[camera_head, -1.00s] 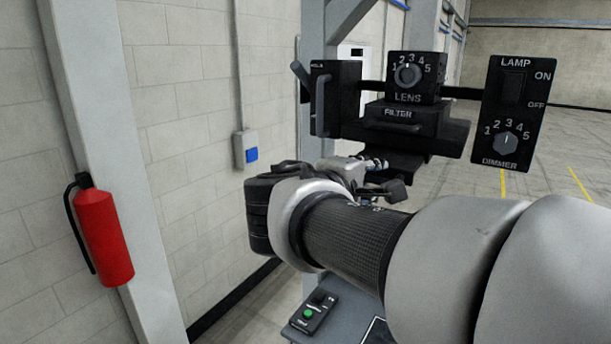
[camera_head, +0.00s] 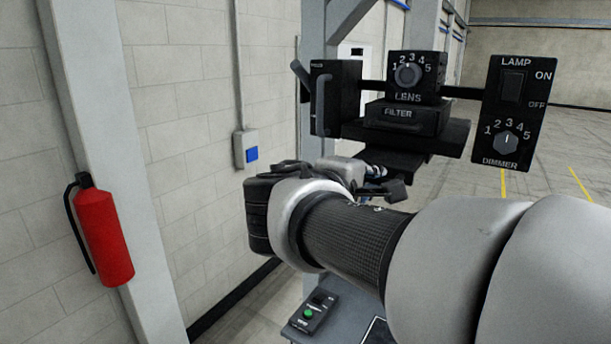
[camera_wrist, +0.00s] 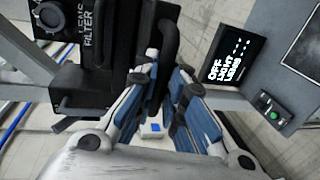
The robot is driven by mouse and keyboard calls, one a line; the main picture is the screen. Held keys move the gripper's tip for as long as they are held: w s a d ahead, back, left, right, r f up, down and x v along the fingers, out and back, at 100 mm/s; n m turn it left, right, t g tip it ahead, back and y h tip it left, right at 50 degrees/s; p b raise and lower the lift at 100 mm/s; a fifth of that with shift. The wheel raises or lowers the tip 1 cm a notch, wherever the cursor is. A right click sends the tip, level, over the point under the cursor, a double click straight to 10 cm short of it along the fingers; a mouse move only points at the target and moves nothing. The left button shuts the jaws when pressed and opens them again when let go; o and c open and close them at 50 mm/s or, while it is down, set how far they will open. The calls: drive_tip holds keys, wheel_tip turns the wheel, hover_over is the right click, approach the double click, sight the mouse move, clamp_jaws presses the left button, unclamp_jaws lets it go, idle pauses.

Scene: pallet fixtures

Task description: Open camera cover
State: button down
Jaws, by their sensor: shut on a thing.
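The black camera unit stands at upper centre in the head view, with a LENS dial (camera_head: 408,74) and a FILTER drawer (camera_head: 402,115). A black box-like cover (camera_head: 345,98) with an upright handle is at its left end. In the wrist view a dark curved handle (camera_wrist: 168,38) runs down beside a black housing. My gripper (camera_wrist: 164,78) has its blue-padded fingers on either side of this handle's lower part and is shut on it. In the head view my wrist hides most of the gripper, so the contact does not show there.
A LAMP and DIMMER panel (camera_head: 509,112) is at the right of the unit. A small display (camera_wrist: 232,60) and a green-button box (camera_wrist: 270,110) are at right in the wrist view. A red fire extinguisher (camera_head: 103,235) and a blue-button wall box (camera_head: 247,150) are at left.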

drive_tip(key=v, duration=0.1)
drive_tip(key=b+v, duration=0.1)
drive_tip(key=shift+s+a+f+b, duration=0.2)
drive_tip(key=shift+s+b, duration=0.1)
drive_tip(key=c, duration=1.7)
unclamp_jaws()
drive_tip(key=shift+w, duration=0.1)
drive_tip(key=shift+o, duration=0.2)
drive_tip(key=v, duration=1.2)
